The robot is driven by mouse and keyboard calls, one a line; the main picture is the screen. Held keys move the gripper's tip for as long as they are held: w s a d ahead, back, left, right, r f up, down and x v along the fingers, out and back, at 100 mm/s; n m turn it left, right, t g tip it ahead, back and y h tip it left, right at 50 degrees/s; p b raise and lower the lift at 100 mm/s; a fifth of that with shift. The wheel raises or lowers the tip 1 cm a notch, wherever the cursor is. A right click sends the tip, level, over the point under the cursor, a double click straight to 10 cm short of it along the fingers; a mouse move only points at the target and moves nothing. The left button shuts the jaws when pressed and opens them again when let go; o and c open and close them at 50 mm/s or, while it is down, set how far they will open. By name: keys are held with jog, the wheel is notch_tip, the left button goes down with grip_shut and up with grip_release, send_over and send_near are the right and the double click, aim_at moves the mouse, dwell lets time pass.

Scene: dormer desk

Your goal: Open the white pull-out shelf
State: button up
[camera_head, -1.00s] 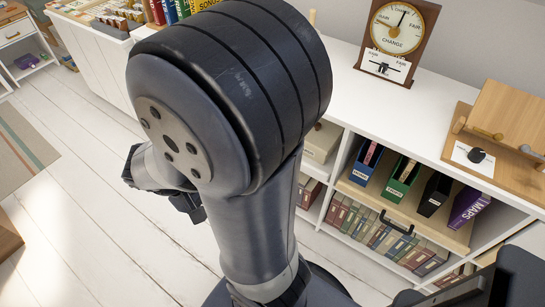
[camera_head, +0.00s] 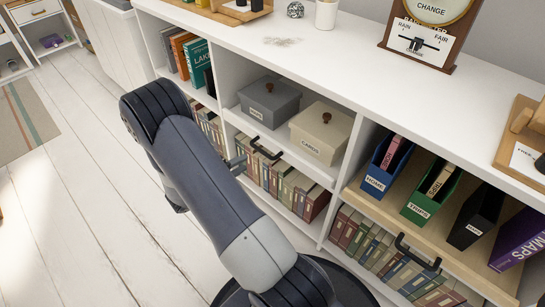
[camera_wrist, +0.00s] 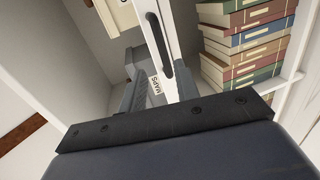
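The white pull-out shelf (camera_head: 300,166) is in the middle bay of the long white cabinet, and its front edge looks about flush with the cabinet front. Its black bar handle (camera_head: 266,149) is on that front edge. On the shelf stand a grey lidded box (camera_head: 268,102) and a cream lidded box (camera_head: 320,132). My gripper (camera_head: 237,163) is low in front of this bay, just left of the handle. My arm hides most of it, and its fingers do not show clearly.
Books (camera_head: 290,189) fill the space below the shelf. To the right, a wooden pull-out shelf (camera_head: 430,225) with its own black handle (camera_head: 417,252) holds several file boxes. A barometer (camera_head: 428,30) stands on the cabinet top. White plank floor (camera_head: 80,200) is open at left.

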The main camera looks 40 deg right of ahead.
aim_at(263, 151)
jog(key=b+x, duration=0.2)
jog(key=x, duration=0.9)
jog(key=shift+w+f, duration=0.15)
grip_shut()
